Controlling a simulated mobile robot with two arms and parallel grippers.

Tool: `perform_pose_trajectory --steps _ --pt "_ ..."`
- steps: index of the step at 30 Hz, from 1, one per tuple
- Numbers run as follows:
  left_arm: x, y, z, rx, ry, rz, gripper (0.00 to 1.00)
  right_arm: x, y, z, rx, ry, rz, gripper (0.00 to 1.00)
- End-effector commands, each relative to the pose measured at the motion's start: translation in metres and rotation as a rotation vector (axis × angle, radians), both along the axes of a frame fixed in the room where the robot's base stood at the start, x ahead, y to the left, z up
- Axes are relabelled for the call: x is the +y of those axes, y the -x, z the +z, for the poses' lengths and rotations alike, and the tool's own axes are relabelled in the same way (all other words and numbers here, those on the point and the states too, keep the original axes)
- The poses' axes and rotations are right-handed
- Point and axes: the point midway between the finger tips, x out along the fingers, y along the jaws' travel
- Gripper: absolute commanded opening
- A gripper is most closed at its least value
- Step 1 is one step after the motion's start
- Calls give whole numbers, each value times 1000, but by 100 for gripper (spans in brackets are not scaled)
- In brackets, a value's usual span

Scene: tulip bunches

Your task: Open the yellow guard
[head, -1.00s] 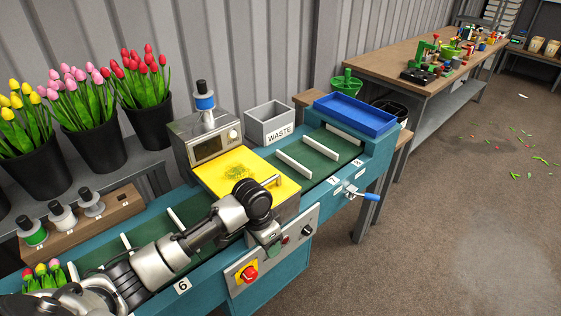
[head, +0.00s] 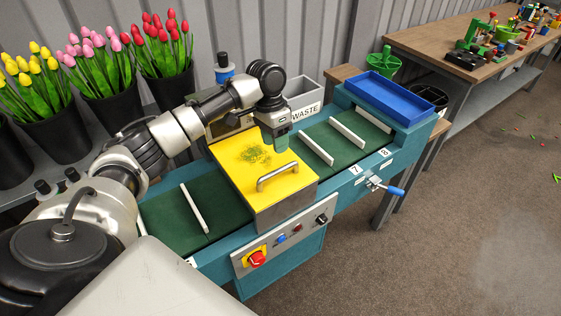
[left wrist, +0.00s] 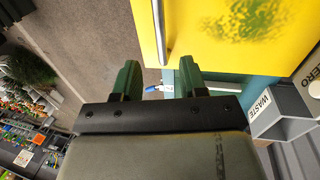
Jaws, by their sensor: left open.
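The yellow guard (head: 232,165) is a flat-topped cover lying closed over the belt machine, with green smears on top. Its metal bar handle (head: 278,176) runs along the front part of the top. My left gripper (head: 275,143) is above the guard's far right part, behind the handle and apart from it. In the left wrist view, my open, empty left gripper (left wrist: 158,82) has its two green fingers apart. The guard (left wrist: 215,60) fills the upper right there, with the handle (left wrist: 160,32) at its left edge, beyond the fingertips. My right gripper is not in view.
The green belt (head: 335,143) with white dividers runs beneath the guard. A WASTE bin (head: 306,113) and blue tray (head: 385,97) stand behind and right. The control panel (head: 290,240) is on the front. A blue-handled lever (head: 392,190) sticks out at right. Tulip buckets (head: 115,112) line the left.

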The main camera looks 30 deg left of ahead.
Motion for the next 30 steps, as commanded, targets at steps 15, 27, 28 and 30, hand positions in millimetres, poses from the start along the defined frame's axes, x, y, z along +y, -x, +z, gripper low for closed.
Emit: perform_pose_trajectory --steps 15,27,28,30 --pt "-15 6 -74 0 0 0 42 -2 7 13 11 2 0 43" --pt "-15 6 -77 0 0 0 28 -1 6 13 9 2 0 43" --pt "-15 6 -77 0 0 0 24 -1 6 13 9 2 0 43" --pt "-15 6 -76 0 0 0 13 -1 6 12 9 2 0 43"
